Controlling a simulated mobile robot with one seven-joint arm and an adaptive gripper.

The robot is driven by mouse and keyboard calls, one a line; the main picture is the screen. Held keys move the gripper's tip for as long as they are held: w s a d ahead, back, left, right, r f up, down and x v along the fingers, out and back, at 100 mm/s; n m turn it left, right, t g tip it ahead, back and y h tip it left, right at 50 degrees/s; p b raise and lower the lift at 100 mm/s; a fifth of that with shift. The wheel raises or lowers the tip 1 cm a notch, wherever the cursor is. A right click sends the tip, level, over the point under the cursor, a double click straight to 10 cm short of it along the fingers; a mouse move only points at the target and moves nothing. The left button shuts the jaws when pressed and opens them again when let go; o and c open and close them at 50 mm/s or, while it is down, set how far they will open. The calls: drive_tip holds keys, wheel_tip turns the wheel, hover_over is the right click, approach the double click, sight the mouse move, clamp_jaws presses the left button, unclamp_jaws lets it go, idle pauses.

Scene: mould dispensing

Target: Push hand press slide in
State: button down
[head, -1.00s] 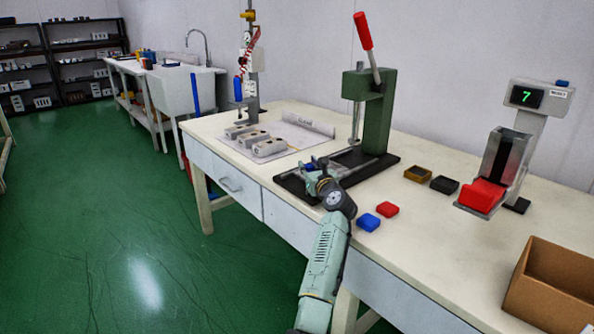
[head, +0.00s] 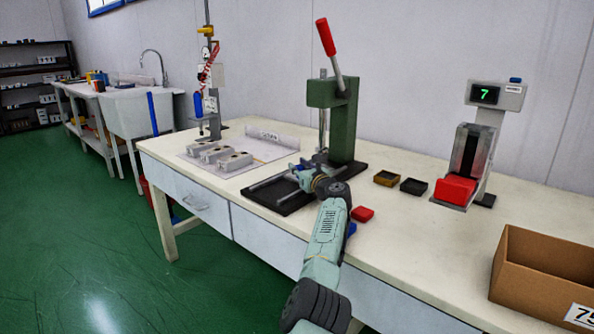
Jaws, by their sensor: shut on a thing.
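The hand press (head: 342,122) is a green column with a red-tipped lever (head: 326,38) raised, standing on a black base plate (head: 285,206). Two metal rails (head: 268,182) run along the base from its front towards the column. My gripper (head: 301,176) is low over the rails, just in front of the column. It is shut on the hand press slide, which is mostly hidden behind my gripper and wrist. I cannot make out the exact grip point.
Grey moulds (head: 222,157) lie on a white sheet to the left. Black and brown trays (head: 386,178), a red block (head: 362,214) and a partly hidden blue one are right of my arm. A dispenser reading 7 (head: 485,95) and a cardboard box (head: 540,275) stand further right.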

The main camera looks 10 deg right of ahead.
idle(0.3)
drive_tip(key=c, duration=1.3)
unclamp_jaws()
drive_tip(key=shift+s+d, duration=0.2)
drive_tip(key=shift+s, duration=0.2)
drive_tip(key=shift+v, duration=3.3)
drive_tip(key=shift+a, duration=0.1)
